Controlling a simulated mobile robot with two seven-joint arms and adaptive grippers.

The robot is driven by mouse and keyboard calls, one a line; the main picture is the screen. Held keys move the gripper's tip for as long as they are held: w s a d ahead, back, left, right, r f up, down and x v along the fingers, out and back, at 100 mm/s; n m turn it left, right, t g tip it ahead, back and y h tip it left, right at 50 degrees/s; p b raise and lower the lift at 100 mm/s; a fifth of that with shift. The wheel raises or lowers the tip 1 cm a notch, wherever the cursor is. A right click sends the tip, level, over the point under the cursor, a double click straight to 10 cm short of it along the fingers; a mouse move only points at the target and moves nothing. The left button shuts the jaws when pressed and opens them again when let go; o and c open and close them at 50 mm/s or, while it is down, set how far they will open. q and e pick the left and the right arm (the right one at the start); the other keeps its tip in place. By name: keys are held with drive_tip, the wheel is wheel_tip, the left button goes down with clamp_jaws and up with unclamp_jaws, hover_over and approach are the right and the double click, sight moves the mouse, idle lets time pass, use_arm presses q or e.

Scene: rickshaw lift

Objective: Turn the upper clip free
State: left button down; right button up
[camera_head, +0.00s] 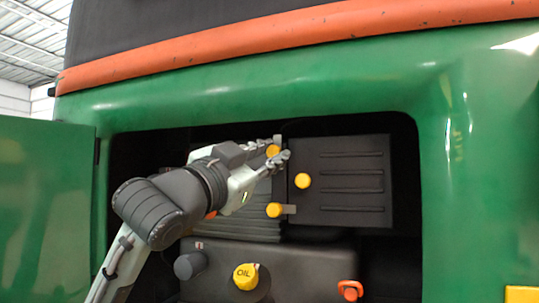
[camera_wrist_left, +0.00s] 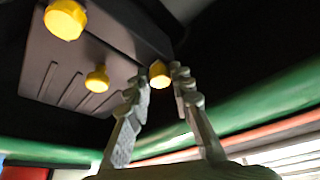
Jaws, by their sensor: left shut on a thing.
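The upper clip's yellow knob (camera_head: 273,151) is at the upper left corner of a black ribbed box (camera_head: 350,180) inside the green bay. A small grey tab shows above this knob, pointing up. My left gripper (camera_head: 280,152) is shut on the upper clip. In the left wrist view, the knob (camera_wrist_left: 159,75) sits between the fingertips (camera_wrist_left: 160,78), which hide part of its sides. A lower clip (camera_head: 274,210) has its grey tab pointing right, toward the box edge. My right gripper is in neither view.
Another yellow knob (camera_head: 303,180) is on the box face. Below are a yellow oil cap (camera_head: 246,277), a black cap (camera_head: 189,265) and an orange handle (camera_head: 349,290). The green body panel (camera_head: 450,180) frames the bay, with an open green door (camera_head: 45,200) at left.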

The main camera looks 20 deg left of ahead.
use_arm(q)
drive_tip(key=c, duration=1.3)
unclamp_jaws()
drive_tip(key=v, duration=0.7)
drive_tip(key=shift+s+f, duration=0.1)
drive_tip(key=shift+s, duration=0.1)
